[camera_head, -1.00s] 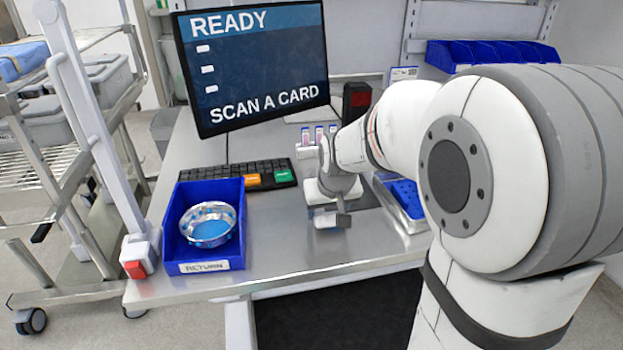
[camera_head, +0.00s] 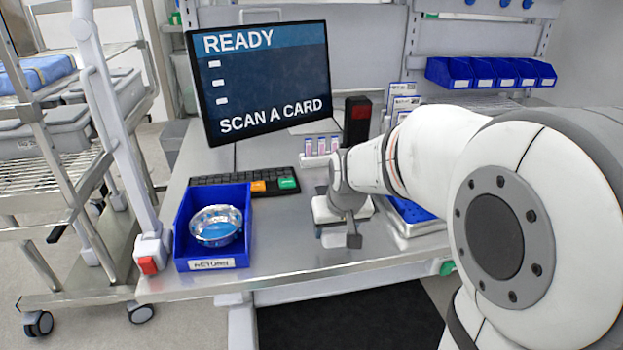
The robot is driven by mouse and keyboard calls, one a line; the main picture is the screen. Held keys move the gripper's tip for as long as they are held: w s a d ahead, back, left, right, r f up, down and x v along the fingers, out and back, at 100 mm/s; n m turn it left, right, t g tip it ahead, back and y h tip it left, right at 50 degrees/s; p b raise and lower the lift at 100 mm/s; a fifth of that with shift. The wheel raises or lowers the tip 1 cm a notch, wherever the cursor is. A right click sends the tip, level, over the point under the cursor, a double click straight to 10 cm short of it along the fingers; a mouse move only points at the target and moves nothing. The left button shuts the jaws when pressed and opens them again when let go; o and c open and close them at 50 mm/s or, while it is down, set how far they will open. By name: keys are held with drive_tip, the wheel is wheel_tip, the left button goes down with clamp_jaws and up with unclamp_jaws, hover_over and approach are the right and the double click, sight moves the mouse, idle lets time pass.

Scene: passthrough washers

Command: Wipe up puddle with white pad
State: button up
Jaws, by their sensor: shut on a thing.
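My gripper (camera_head: 345,237) is low over the steel worktop, to the right of the blue bin. It is shut on a small pale block (camera_head: 333,239), which looks like the white pad; it is partly hidden by the fingers. I cannot tell whether it touches the worktop. I cannot make out a puddle on the shiny worktop (camera_head: 285,245); my gripper and arm cover part of the surface.
A blue bin (camera_head: 212,265) labelled RETURN holds a metal bowl (camera_head: 216,226) with blue inside. A keyboard (camera_head: 240,184) and a monitor (camera_head: 265,85) stand behind. A tray (camera_head: 432,228) with blue contents lies right of my gripper. The worktop between bin and gripper looks clear.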

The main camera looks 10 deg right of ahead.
drive_tip(key=shift+r+p, duration=1.8)
drive_tip(key=shift+r, duration=1.1)
drive_tip(key=shift+p, duration=0.6)
